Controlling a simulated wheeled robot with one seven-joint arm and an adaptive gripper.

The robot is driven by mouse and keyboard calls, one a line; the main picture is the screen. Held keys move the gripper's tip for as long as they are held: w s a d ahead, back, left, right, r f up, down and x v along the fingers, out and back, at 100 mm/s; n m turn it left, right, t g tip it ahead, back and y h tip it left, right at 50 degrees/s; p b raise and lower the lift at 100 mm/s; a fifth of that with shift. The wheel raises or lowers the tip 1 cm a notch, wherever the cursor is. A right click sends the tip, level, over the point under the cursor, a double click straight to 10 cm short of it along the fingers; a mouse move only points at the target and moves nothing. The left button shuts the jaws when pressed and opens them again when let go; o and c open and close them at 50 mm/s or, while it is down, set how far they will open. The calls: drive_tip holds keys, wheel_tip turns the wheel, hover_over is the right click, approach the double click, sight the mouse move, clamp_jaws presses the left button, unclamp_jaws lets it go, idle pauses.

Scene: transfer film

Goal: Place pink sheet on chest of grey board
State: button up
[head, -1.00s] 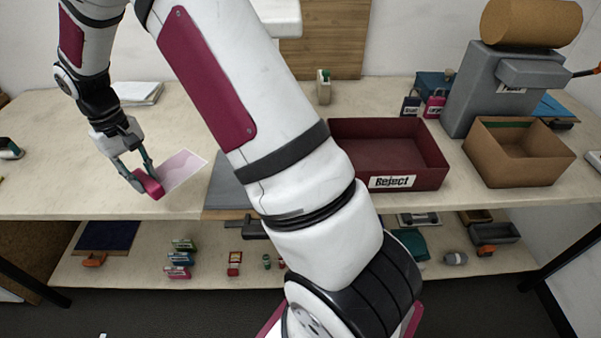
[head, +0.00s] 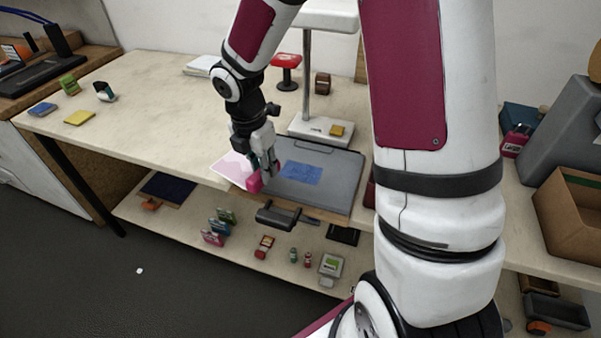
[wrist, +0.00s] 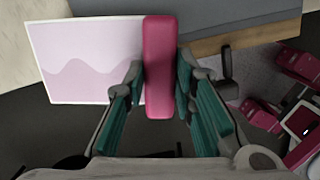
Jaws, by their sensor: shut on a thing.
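The pink sheet (head: 231,166) is pale with a darker wavy pink band, and it shows flat at the left of the wrist view (wrist: 85,55). A magenta bar (wrist: 160,65) lies along the sheet's right edge. My gripper (head: 259,174) is shut on this bar, with a finger on either side (wrist: 160,105). The grey board (head: 333,188) lies on the table just right of my gripper, with a blue patch (head: 302,172) on it. In the wrist view, part of the board (wrist: 240,18) shows at the top. The sheet's gap from the board is unclear.
A white stand (head: 318,130) with a post is at the board's back edge. A red-topped item (head: 286,66) and a white stack (head: 202,65) are behind. Small goods sit on the lower shelf (head: 190,240). The table's left part is mostly clear.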

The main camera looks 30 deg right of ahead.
drive_tip(key=n, duration=0.1)
drive_tip(key=s+n, duration=0.1)
drive_tip(key=shift+d+f+n, duration=0.1)
drive_tip(key=shift+f+n, duration=0.05)
drive_tip(key=shift+n, duration=0.25)
drive_tip(key=p, duration=0.2)
hover_over(324, 177)
drive_tip(key=shift+s+a+f, duration=0.15)
drive_tip(key=shift+a+f, duration=0.2)
drive_tip(key=shift+f, duration=2.2)
drive_tip(key=o, duration=1)
drive_tip(key=shift+f, duration=0.1)
